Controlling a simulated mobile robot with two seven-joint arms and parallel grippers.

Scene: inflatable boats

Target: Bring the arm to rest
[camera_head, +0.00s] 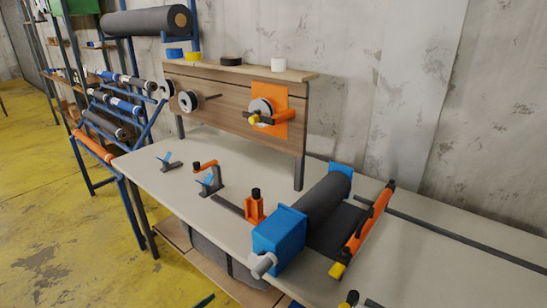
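Neither of my grippers shows in the head view, and I cannot make out either arm. The worktable (160,185) runs from the left middle to the lower right. On it is a dark grey roll (325,200) held between a blue block (279,238) and a smaller blue end piece. Beside the roll an orange bar (370,222) with a yellow end lies at an angle. A small orange bracket (254,208) with a black knob stands left of the blue block.
A wooden back panel (220,96) carries tape reels and an orange plate (271,122). A blue rack (105,115) with rolls stands at the left. Small clamps (208,182) sit on the table. The table's left part is mostly clear; yellow floor (60,220) is open at lower left.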

